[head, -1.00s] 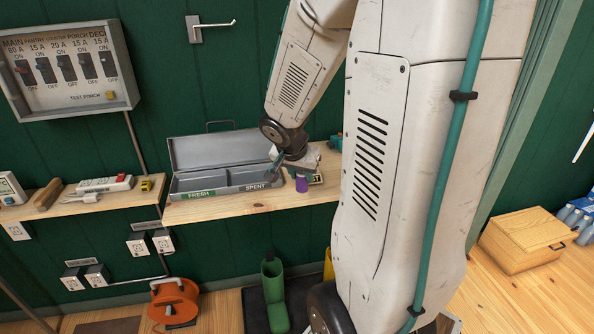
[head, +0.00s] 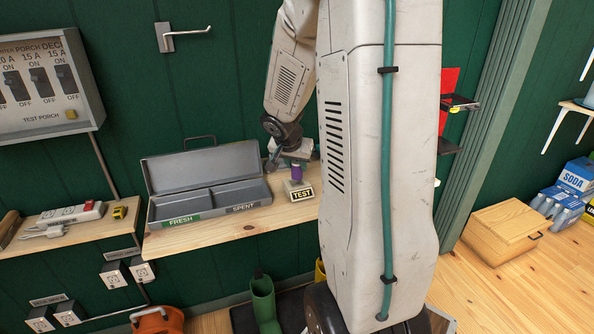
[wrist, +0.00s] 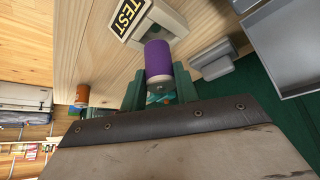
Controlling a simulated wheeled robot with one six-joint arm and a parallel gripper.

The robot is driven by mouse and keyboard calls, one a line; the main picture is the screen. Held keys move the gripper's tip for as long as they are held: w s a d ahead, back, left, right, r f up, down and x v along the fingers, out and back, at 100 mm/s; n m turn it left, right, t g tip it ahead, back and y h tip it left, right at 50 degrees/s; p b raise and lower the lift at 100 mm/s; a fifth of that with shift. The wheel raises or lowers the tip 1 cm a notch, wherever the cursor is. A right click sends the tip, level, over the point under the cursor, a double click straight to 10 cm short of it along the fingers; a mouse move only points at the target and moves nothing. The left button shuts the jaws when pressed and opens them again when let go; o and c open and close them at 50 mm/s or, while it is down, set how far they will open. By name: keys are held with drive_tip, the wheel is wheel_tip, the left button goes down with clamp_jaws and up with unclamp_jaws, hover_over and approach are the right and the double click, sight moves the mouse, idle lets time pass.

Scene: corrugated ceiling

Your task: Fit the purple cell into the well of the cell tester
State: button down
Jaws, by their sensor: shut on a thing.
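The purple cell (head: 296,172) stands upright at the tester on the wooden shelf. The cell tester (head: 299,187) is a small pale block with a TEST label. My gripper (wrist: 158,90) is shut on the purple cell (wrist: 158,60), with a green finger on each side of it. In the wrist view the cell's far end meets or overlaps the tester (wrist: 165,18). In the head view my gripper's fingers are too small to make out clearly.
An open grey toolbox (head: 205,188) with FRESH and SPENT compartments stands left of the tester. The shelf (head: 210,232) has bare wood in front. An orange cylinder (wrist: 82,94) shows at left in the wrist view. A power strip (head: 75,214) lies on the left shelf.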

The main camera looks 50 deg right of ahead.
sight(294, 169)
wheel_tip(294, 169, down, 3)
drive_tip(key=shift+d+f, duration=0.15)
drive_tip(key=shift+f, duration=0.05)
drive_tip(key=shift+w+f, duration=0.1)
drive_tip(key=shift+f, duration=0.1)
drive_tip(key=c, duration=1.1)
unclamp_jaws()
drive_tip(key=shift+f, duration=0.15)
drive_tip(key=shift+o, duration=0.2)
drive_tip(key=shift+r, duration=0.2)
drive_tip(key=shift+r, duration=0.5)
drive_tip(key=v, duration=1.1)
drive_tip(key=shift+a, duration=0.2)
